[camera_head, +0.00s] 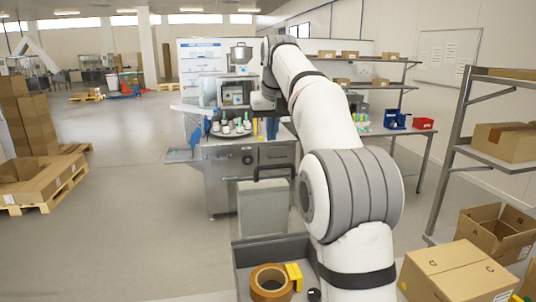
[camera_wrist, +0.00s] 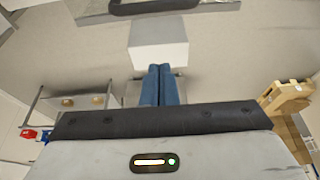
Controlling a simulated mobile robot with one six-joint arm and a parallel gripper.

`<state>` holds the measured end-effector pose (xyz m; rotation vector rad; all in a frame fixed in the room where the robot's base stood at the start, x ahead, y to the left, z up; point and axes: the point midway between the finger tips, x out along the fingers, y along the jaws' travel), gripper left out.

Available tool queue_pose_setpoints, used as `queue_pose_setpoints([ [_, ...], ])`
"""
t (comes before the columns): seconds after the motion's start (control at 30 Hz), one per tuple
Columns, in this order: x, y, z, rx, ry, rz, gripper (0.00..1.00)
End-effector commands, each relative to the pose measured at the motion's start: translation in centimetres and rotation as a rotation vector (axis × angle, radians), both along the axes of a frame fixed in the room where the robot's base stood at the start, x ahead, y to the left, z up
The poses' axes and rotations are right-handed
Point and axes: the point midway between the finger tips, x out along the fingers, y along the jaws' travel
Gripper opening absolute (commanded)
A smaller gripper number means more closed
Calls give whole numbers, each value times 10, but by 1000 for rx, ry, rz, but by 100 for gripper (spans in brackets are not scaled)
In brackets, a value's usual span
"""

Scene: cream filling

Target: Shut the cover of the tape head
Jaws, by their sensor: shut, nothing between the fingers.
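My gripper (camera_wrist: 159,70) shows in the wrist view as two blue fingers pressed together and empty. In the head view my arm covers most of it, near the right side of the filling machine (camera_head: 236,165). A pale box-like unit with a dark window (camera_head: 234,94) sits on the machine, left of my wrist. I cannot tell whether this unit is the tape head, or whether a cover on it is open. In the wrist view a plain light grey block (camera_wrist: 158,44) lies beyond the fingertips, apparently apart from them.
Bottles (camera_head: 232,127) stand on the machine's round table. A brown tape roll (camera_head: 270,282) and a yellow item (camera_head: 294,276) lie in a grey tray in front. Shelving and cartons (camera_head: 460,272) stand at the right.

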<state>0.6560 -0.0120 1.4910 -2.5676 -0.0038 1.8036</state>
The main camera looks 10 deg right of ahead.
Motion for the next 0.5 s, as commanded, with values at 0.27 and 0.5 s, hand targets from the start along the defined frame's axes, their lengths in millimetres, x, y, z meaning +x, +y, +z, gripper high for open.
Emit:
queue_pose_setpoints([
  [0.27,-3,0,-39,-1,1,-1,0],
  [0.5,-18,-1,-49,0,1,-3,0],
])
